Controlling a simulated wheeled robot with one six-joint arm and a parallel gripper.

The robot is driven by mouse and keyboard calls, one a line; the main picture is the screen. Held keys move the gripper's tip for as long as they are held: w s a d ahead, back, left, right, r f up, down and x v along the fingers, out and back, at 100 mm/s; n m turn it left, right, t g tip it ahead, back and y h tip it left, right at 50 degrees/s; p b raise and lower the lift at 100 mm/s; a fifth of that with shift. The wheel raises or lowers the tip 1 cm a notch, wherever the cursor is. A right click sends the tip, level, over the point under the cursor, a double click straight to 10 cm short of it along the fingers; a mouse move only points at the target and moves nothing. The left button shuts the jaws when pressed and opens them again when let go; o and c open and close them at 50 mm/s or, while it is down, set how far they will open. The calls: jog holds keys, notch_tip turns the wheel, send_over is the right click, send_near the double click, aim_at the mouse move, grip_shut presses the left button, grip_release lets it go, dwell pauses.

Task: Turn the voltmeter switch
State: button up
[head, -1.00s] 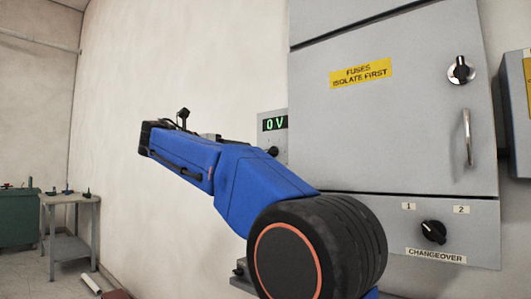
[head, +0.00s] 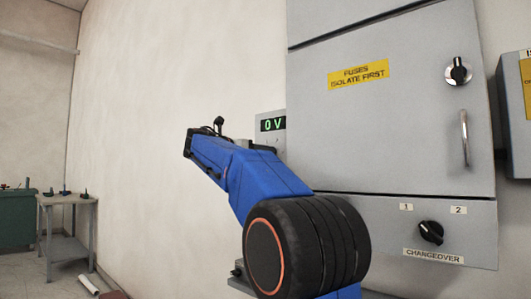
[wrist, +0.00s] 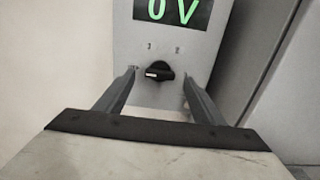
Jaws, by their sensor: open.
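The voltmeter (head: 272,124) is a small grey box on the wall with a green "0 V" display; its lower part is hidden behind my arm in the head view. In the wrist view the voltmeter box (wrist: 205,52) fills the upper middle. Its black switch knob (wrist: 155,72) sits below the display, with small marks above it. The pale mark on the knob points to the left. My gripper (wrist: 158,78) is open, with one finger on each side of the knob in the picture. I cannot tell how far the fingertips are from the panel. The gripper is hidden in the head view.
A large grey fuse cabinet (head: 400,120) stands right of the voltmeter, with a handle (head: 465,138) and an upper knob (head: 458,71). Below is a changeover knob (head: 431,232). A small table (head: 66,202) stands far left. The wall left of my arm is clear.

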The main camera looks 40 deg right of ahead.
jog(key=d, duration=0.4)
jog(key=shift+w, duration=0.15)
jog(key=c, duration=1)
